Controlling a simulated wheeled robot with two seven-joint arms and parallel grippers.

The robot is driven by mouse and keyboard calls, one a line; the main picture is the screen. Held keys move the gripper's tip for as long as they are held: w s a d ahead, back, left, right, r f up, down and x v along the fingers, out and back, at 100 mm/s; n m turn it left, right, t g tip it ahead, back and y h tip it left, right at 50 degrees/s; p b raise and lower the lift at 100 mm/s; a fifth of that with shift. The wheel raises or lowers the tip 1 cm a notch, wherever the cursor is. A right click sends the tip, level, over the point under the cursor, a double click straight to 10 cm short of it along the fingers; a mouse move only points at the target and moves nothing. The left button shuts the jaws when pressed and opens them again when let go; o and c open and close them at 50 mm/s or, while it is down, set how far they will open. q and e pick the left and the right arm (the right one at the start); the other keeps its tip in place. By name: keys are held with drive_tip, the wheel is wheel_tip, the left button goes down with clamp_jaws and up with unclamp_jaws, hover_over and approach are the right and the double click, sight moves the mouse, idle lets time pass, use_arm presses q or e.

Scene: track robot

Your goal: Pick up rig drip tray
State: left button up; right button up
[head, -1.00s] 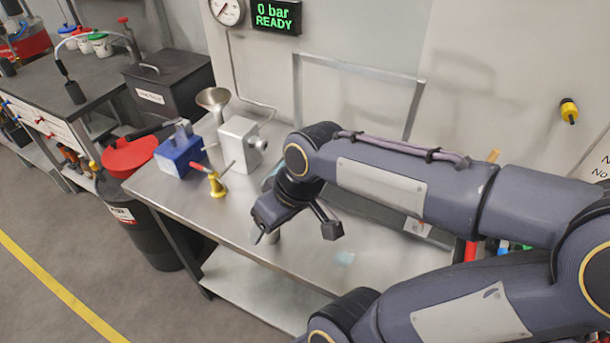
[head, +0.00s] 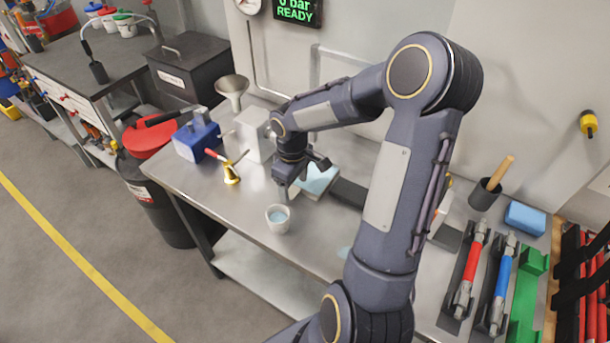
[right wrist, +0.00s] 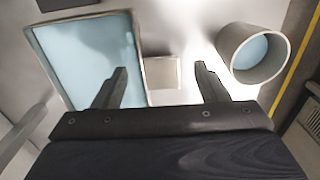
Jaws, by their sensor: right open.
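The drip tray looks to be the shallow rectangular tray (head: 320,183) with light blue liquid, lying on the steel bench partly behind my right gripper (head: 303,178). In the right wrist view the tray (right wrist: 138,45) fills the upper left, with its long rim near the fingers. My right gripper (right wrist: 161,70) is open and empty above the bench; its left finger overlaps the tray in the picture. A small pale square piece (right wrist: 163,73) shows between the fingers; I cannot tell whether it joins the tray. My left gripper is not in view.
A cup of blue liquid (head: 278,219) stands close by, right of the fingers in the wrist view (right wrist: 254,54). A brass bell-shaped piece (head: 231,173), blue box (head: 195,140), grey block (head: 254,134) and funnel (head: 232,88) stand left. Red and blue tools (head: 470,270) lie right.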

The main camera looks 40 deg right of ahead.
wheel_tip(320, 180, down, 2)
drive_tip(key=shift+f, duration=0.15)
drive_tip(key=c, duration=1.3)
